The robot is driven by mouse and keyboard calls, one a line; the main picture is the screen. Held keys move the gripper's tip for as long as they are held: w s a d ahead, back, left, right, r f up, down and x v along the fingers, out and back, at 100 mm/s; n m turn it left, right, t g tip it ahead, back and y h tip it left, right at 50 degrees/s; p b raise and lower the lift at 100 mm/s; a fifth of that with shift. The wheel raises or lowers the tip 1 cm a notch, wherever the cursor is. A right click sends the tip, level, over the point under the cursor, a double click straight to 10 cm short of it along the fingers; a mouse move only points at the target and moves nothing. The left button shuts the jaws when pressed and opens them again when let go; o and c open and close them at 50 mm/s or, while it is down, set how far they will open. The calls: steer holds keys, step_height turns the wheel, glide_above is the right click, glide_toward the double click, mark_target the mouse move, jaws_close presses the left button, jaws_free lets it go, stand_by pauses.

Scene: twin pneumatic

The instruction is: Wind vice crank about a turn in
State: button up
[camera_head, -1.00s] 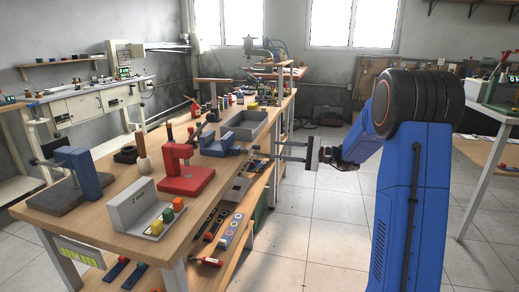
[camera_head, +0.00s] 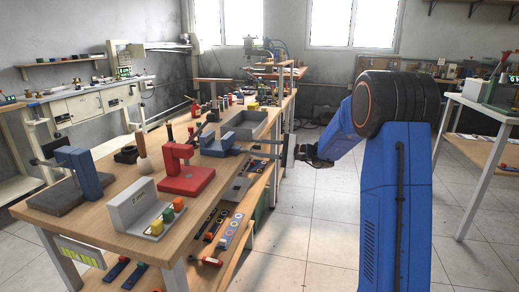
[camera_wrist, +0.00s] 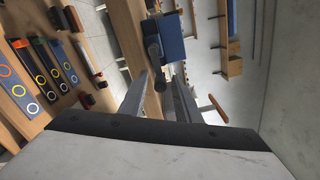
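The blue vice (camera_head: 216,147) stands at the right edge of the wooden workbench, beyond the red press-like device. In the wrist view it is the blue block (camera_wrist: 171,38) at top centre. Its dark crank (camera_wrist: 152,44) shows on the near face, with a dark knob (camera_wrist: 160,83) pointing toward me. My gripper (camera_head: 248,146) reaches in from the right, level with the vice. In the wrist view its fingers (camera_wrist: 163,74) are apart, one on either side of the knob. I see a gap at each side; contact is not clear.
The red device (camera_head: 187,170) and a grey stand with coloured buttons (camera_head: 148,208) are nearer on the bench. A grey tray (camera_head: 247,126) lies behind the vice. A lower shelf (camera_head: 225,235) holds several coloured strips.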

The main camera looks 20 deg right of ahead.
jaws_close()
steer(key=shift+m, duration=0.3)
